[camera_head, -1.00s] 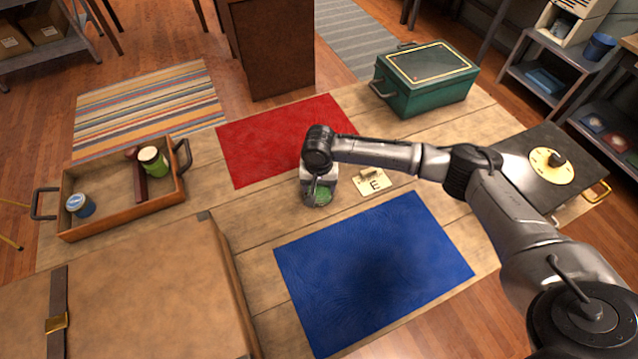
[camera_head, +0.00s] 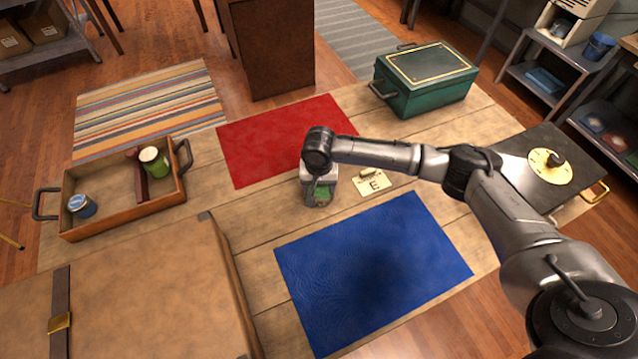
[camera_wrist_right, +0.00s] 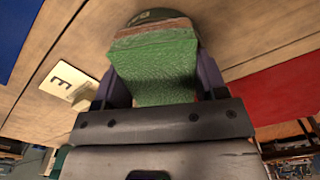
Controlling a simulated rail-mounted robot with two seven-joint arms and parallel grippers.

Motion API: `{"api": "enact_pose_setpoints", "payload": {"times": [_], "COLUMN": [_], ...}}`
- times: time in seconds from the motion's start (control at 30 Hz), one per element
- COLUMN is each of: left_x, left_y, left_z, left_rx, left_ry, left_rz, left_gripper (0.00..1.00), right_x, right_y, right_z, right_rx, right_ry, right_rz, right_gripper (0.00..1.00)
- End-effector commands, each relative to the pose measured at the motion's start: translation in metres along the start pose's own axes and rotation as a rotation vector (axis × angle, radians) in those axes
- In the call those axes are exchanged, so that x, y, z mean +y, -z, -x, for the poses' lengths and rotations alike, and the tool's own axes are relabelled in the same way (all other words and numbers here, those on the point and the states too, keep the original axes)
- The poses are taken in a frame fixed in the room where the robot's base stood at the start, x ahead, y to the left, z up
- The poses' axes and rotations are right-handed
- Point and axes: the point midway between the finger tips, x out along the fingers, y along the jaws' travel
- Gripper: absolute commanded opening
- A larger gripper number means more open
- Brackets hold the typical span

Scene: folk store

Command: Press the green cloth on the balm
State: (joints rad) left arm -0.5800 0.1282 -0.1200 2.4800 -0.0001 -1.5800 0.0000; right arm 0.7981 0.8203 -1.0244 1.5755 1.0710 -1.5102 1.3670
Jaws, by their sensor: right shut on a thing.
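The green cloth (camera_wrist_right: 155,72) is a thick textured green block between the two fingers of my right gripper (camera_wrist_right: 160,85) in the wrist view. My right gripper is shut on it. In the head view the right gripper (camera_head: 322,192) points down at the table between the red and blue mats, with a little green showing at its tips. A dark round tin (camera_wrist_right: 140,17) with partly hidden lettering, seemingly the balm, lies at the cloth's far end. A brownish strip shows between them; I cannot tell whether cloth and balm touch. My left gripper is not in view.
A card marked E (camera_head: 374,185) lies right of the gripper. The red mat (camera_head: 270,140) is behind, the blue mat (camera_head: 370,270) in front. A wooden tray (camera_head: 120,208) with tins, a brown case (camera_head: 130,290) and a green box (camera_head: 425,85) stand around.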

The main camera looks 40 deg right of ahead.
Motion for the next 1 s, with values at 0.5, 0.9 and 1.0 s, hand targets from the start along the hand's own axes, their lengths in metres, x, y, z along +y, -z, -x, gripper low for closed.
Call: {"api": "enact_pose_setpoints", "payload": {"times": [0.5, 0.9, 1.0], "left_x": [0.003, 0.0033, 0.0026], "left_y": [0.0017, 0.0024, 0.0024], "left_z": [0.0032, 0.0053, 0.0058], "left_rx": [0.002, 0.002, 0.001], "left_ry": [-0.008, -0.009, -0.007], "left_rz": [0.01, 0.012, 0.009], "left_gripper": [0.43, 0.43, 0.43], "right_x": [0.0, 0.0, 0.0001], "right_y": [-0.0002, -0.0004, -0.0004], "right_z": [-0.0004, -0.0009, -0.001], "right_rx": [0.0, -0.001, -0.001], "right_ry": [0.0, 0.0, 0.0], "right_rz": [0.0, 0.0, 0.0], "right_gripper": [0.43, 0.43, 0.43]}}
